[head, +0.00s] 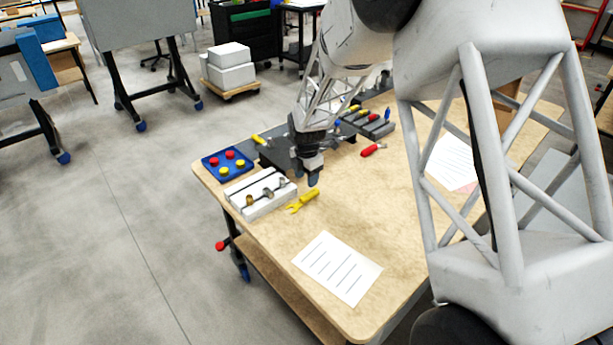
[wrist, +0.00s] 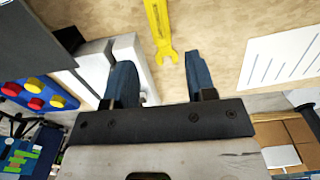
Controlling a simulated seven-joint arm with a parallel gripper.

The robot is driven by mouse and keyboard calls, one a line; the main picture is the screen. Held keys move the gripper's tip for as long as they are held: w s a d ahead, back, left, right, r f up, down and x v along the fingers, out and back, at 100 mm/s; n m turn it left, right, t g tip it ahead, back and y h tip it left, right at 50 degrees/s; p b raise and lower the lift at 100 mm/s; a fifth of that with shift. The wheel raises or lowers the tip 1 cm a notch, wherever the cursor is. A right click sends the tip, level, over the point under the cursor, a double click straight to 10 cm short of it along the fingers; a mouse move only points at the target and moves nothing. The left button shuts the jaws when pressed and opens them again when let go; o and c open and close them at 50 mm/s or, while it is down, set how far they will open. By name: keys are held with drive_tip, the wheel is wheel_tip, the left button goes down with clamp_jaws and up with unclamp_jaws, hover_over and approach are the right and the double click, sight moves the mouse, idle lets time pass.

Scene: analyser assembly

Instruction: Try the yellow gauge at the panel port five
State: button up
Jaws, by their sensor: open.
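The yellow gauge (head: 303,201), flat with a forked wrench-like end, lies on the wooden table in front of my gripper (head: 313,179). In the wrist view the yellow gauge (wrist: 158,28) has its forked end just beyond the gap between the blue fingertips of my gripper (wrist: 161,72). My gripper is open and empty, apparently above the table. A dark grey panel-like fixture (head: 275,155) stands behind it, partly hidden by my arm. I cannot make out numbered ports, so port five is not identifiable.
A white block (head: 236,201) with metal and brass fittings stands left of the gauge. A blue tray (head: 208,164) holds red and yellow pieces. A red-handled tool (head: 373,150) lies right of my gripper. A white sheet (head: 338,268) lies in front; the table around it is clear.

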sight(307, 194)
drive_tip(key=shift+f, duration=0.25)
drive_tip(key=shift+f, duration=3)
clamp_jaws()
drive_tip(key=shift+r, duration=0.1)
drive_tip(key=shift+w+d+r, duration=0.2)
drive_tip(key=shift+r, duration=0.75)
drive_tip(key=shift+w+d+r, duration=0.15)
drive_tip(key=shift+r, duration=0.85)
drive_tip(key=shift+w+d+r, duration=0.2)
drive_tip(key=shift+r, duration=0.75)
